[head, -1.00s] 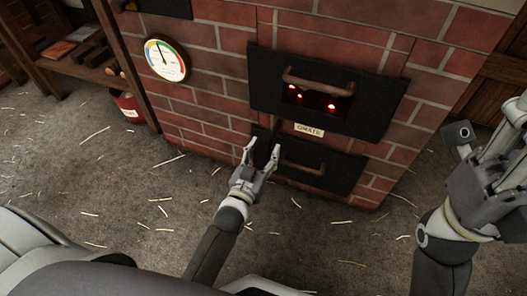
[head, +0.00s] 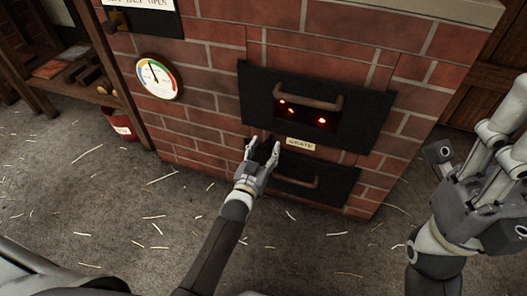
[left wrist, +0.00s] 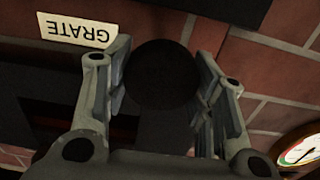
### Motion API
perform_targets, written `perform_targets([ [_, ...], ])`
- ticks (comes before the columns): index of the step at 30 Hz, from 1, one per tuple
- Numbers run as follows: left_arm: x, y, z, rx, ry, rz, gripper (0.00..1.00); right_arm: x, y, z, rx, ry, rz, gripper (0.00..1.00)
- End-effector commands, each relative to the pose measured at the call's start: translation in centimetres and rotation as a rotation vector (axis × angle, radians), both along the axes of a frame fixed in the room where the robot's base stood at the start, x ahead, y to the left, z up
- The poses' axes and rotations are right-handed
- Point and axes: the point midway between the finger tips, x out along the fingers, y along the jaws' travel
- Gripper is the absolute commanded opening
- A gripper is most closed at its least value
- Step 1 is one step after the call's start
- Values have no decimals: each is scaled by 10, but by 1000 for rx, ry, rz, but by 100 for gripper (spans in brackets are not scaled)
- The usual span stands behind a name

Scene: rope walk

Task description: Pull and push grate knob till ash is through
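A dark round grate knob (left wrist: 162,82) sits between the two fingers of my left gripper (left wrist: 165,70) in the left wrist view. The pads lie flush with both its sides, so the gripper looks shut on it. In the head view, my left gripper (head: 264,149) is at the stove's front, left of the GRATE label (head: 300,143); the knob there is dark and mostly hidden by the fingers. The ash itself cannot be seen. My right gripper (head: 476,145) is open and empty at the right, apart from the stove.
The brick stove (head: 215,100) has a black upper door (head: 370,105) with red glow in its window, and a lower door (head: 335,190) with a handle. A dial gauge (head: 159,76) hangs left. A red bucket (head: 118,124) stands beside it. The floor is strewn with pale strands.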

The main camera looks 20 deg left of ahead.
Motion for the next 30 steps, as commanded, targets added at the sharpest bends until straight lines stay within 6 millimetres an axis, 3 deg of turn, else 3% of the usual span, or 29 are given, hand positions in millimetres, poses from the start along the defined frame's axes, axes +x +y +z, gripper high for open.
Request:
perform_targets([
  [4, 0, 0, 1, 0, -3, 0, 69, -2, 0, 1, 1, -6, 0, 40],
  [17, -8, 0, -1, 0, 0, 0, 69, -3, -1, 3, 0, -14, 0, 40],
  [30, -83, 3, -1, 1, 1, -1, 69, -2, 0, 3, 0, -10, 1, 40],
])
